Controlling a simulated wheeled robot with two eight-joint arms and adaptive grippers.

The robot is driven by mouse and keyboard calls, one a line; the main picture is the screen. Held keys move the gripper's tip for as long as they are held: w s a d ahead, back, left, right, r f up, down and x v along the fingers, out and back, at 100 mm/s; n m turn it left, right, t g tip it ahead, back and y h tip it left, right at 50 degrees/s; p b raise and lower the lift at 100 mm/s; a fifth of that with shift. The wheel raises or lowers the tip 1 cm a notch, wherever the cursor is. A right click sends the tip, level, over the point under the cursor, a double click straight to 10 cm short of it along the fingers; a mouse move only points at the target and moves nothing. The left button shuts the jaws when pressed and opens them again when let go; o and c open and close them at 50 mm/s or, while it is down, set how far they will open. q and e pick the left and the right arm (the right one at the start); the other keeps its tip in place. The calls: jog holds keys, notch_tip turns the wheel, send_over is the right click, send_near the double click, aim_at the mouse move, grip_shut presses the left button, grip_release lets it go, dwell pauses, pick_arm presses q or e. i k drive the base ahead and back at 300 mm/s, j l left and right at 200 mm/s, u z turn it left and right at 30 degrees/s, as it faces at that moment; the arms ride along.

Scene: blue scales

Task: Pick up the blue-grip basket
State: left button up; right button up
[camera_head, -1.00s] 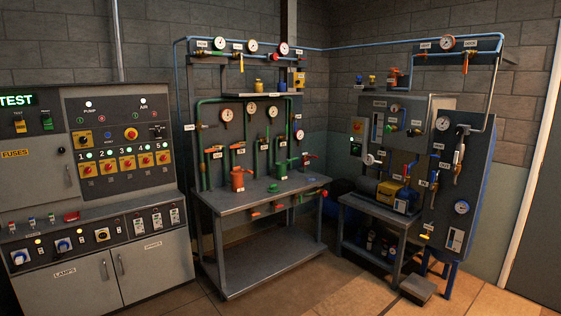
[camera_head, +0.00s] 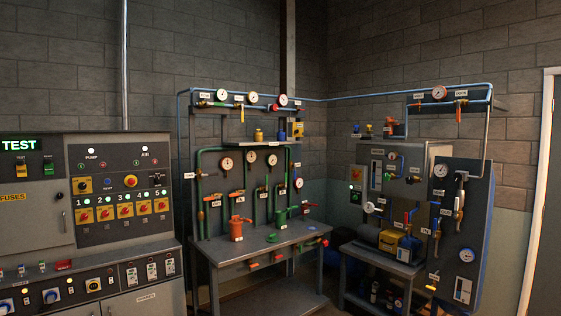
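I see no basket with a blue grip in the head view. Neither of my grippers nor my arms shows in the picture. A workbench (camera_head: 230,252) in the middle carries green pipes, valves and gauges. An orange can-like object (camera_head: 236,229) stands on its top, with a green object (camera_head: 279,217) to its right.
A grey control cabinet (camera_head: 30,225) with a lit TEST sign stands at left. A second bench with a pump (camera_head: 399,243) and a blue-edged gauge panel (camera_head: 462,225) stands at right. A door (camera_head: 548,250) is at the far right. Little floor shows.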

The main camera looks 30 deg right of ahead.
aim_at(280, 136)
jog(key=i+l+z, duration=1.15)
jog(key=i, duration=0.2)
jog(key=i+z, duration=0.4)
jog(key=i, duration=0.1)
